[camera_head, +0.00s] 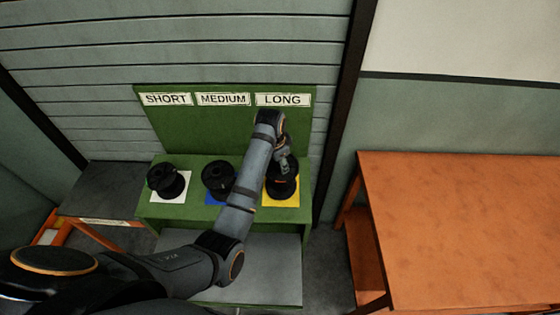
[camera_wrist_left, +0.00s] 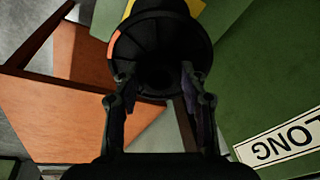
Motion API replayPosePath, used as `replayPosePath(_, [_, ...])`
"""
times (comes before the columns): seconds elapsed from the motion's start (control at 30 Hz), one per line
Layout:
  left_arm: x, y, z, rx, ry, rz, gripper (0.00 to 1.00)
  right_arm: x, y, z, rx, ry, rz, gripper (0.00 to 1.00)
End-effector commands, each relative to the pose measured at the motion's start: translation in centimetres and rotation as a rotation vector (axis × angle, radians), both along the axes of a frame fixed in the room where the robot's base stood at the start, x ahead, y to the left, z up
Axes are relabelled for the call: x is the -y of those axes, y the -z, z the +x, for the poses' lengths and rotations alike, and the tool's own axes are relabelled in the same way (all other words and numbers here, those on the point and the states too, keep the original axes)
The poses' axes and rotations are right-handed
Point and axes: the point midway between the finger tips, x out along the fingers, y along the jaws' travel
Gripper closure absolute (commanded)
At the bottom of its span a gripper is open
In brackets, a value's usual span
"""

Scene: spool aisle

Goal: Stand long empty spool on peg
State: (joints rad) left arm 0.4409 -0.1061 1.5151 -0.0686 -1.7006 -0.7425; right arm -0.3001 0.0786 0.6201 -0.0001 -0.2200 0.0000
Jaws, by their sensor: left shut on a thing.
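A black spool (camera_head: 282,188) is at the yellow square (camera_head: 293,199) under the LONG sign (camera_head: 283,100) on the green stand. My left gripper (camera_head: 284,164) reaches down onto it from above. In the left wrist view the two fingers (camera_wrist_left: 158,84) are shut on the spool (camera_wrist_left: 160,45), whose rim carries a small orange mark. A bit of yellow shows beyond it. The peg is hidden, so I cannot tell whether the spool is around it or fully seated. My right gripper is not in view.
Black spools stand at the white square under SHORT (camera_head: 166,181) and at the blue square under MEDIUM (camera_head: 217,176). My left arm passes close to the MEDIUM spool. An orange table (camera_head: 460,225) with a bare top stands at the right. A dark post is behind the stand's right side.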

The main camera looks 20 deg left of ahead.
Motion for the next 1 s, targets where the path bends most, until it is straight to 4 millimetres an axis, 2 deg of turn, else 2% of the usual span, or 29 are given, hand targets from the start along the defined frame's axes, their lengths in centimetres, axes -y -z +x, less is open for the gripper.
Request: replayPosePath(1.0, [-0.1, 2.5, 0.5, 0.003, 0.000, 0.000, 1.00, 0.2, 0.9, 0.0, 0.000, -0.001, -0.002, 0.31])
